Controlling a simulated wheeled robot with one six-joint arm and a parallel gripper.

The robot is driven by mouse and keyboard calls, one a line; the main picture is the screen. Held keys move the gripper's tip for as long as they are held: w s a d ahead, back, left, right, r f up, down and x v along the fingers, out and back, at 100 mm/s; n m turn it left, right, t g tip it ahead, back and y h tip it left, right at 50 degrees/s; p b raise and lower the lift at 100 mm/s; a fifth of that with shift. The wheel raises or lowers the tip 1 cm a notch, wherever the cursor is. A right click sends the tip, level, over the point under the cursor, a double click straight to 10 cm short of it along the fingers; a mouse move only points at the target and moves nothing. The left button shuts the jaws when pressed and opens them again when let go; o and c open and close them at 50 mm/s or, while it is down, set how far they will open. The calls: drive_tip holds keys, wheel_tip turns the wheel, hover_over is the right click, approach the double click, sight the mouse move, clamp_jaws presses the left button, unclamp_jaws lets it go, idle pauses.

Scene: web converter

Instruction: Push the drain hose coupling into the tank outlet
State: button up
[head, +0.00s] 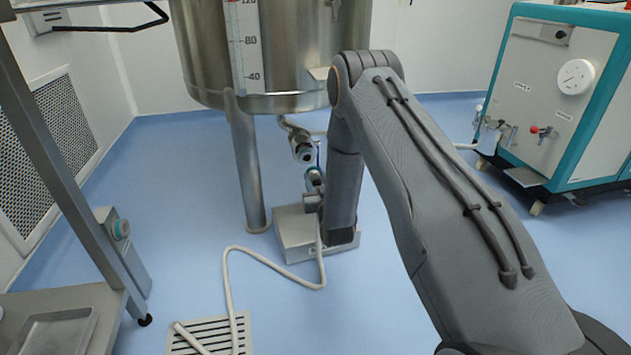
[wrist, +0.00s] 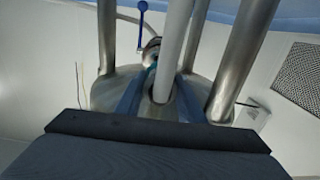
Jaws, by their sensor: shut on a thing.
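The steel tank (head: 290,50) stands on legs at the back. Its outlet (head: 303,150) is a short metal pipe end below the tank, with a blue valve handle that shows in the wrist view (wrist: 142,20). My gripper (head: 314,180) is just below and slightly right of the outlet. In the wrist view its two blue fingers (wrist: 160,95) are shut on the end of the pale drain hose (wrist: 173,45). The coupling is mostly hidden by the fingers. A small gap seems to show between gripper and outlet; whether the coupling touches it I cannot tell.
The hose (head: 265,262) trails over the blue floor to a drain grate (head: 235,325). A low steel box (head: 290,238) sits under the gripper. A tank leg (head: 248,165) stands to the left. A teal-framed machine (head: 545,90) is at right, a steel bench (head: 60,310) at left.

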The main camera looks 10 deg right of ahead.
sight(312, 169)
drive_tip(key=shift+w+r, duration=0.1)
drive_tip(key=shift+r, duration=0.05)
idle(0.3)
drive_tip(key=shift+w+b, duration=0.8)
drive_tip(key=shift+w, duration=1.95)
drive_tip(key=shift+p, duration=0.35)
drive_tip(key=shift+w+b, duration=0.95)
drive_tip(key=shift+w, duration=0.95)
idle(0.7)
drive_tip(key=o, duration=1.4)
drive_tip(key=shift+s, duration=0.1)
